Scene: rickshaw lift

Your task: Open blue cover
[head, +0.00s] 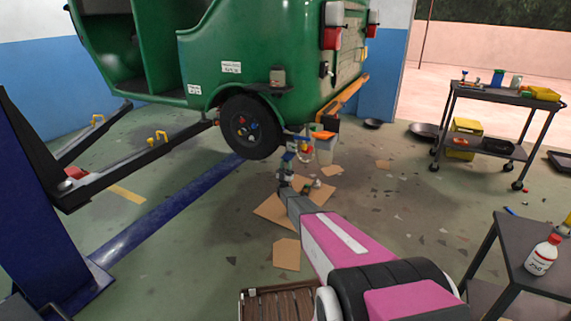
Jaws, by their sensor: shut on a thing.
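My gripper (303,148) is at the far end of my pink and grey arm, low behind the green rickshaw's rear wheel (250,127). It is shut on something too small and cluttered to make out. Small blue, red and white bits show around the fingers. I cannot tell a blue cover apart from these bits or from parts of my wrist. A white container (326,152) with an orange item on top stands just right of the gripper. I cannot tell whether they touch.
The green rickshaw (205,62) rests raised on a lift with a blue post (40,215) and dark arms (130,165). Flat cardboard pieces (287,254) lie on the floor below my gripper. A tool cart (505,97) stands at right, a grey table (510,245) nearer. The floor between is mostly free.

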